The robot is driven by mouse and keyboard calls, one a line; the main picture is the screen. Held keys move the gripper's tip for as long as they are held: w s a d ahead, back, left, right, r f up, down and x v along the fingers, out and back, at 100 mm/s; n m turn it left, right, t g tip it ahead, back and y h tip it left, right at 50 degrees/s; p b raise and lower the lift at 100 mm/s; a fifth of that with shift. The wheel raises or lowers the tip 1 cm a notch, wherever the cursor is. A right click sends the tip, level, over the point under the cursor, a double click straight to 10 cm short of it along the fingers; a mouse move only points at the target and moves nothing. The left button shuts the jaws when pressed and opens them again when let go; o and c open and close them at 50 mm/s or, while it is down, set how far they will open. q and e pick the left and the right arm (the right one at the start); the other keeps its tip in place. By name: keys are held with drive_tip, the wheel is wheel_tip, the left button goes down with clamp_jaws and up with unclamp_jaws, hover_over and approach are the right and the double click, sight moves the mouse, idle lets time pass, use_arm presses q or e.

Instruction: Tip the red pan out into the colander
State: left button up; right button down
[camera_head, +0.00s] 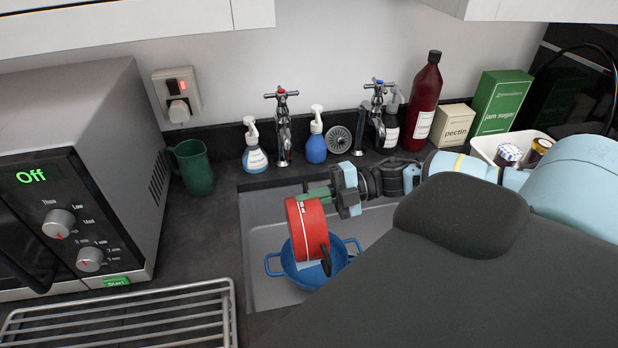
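The red pan (308,227) is turned on its side above the blue colander (279,267), which sits in the sink with a handle at each side. My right gripper (332,193) is at the pan's upper edge, at a short green part there, and appears shut on it. A black part hangs from the pan's lower right. A pale patch (308,265) shows just under the pan, over the colander; I cannot tell whether it is contents. The pan hides the colander's middle. My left gripper is not in view.
The grey sink (258,231) has two taps, soap bottles and a tall dark red bottle (424,100) behind it. A green mug (192,168) and a microwave (75,190) stand left. A wire rack (120,318) lies front left. A white tray (484,150) with jars is at right.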

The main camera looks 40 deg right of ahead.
drive_tip(key=shift+s+d+f+t+y, duration=0.25)
drive_tip(key=shift+d+t+y, duration=0.15)
drive_tip(key=shift+t+y, duration=0.1)
drive_tip(key=shift+s+d+f+t+y+b, duration=0.1)
drive_tip(key=shift+d+f+t+y+b, duration=0.15)
drive_tip(key=shift+y+b, duration=0.3)
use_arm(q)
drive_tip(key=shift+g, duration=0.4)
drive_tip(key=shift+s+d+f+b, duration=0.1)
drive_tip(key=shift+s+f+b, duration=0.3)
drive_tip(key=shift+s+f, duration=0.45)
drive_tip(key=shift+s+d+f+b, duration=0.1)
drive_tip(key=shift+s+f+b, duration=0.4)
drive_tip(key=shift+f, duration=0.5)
use_arm(e)
drive_tip(key=shift+s+d+t+y, duration=0.25)
drive_tip(key=shift+d+y, duration=0.1)
drive_tip(key=shift+y, duration=0.3)
drive_tip(key=shift+s+d+t+y, duration=0.1)
drive_tip(key=shift+d+t+y, duration=0.15)
drive_tip(key=shift+y, duration=0.35)
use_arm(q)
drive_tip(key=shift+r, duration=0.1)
use_arm(e)
drive_tip(key=shift+d, duration=0.1)
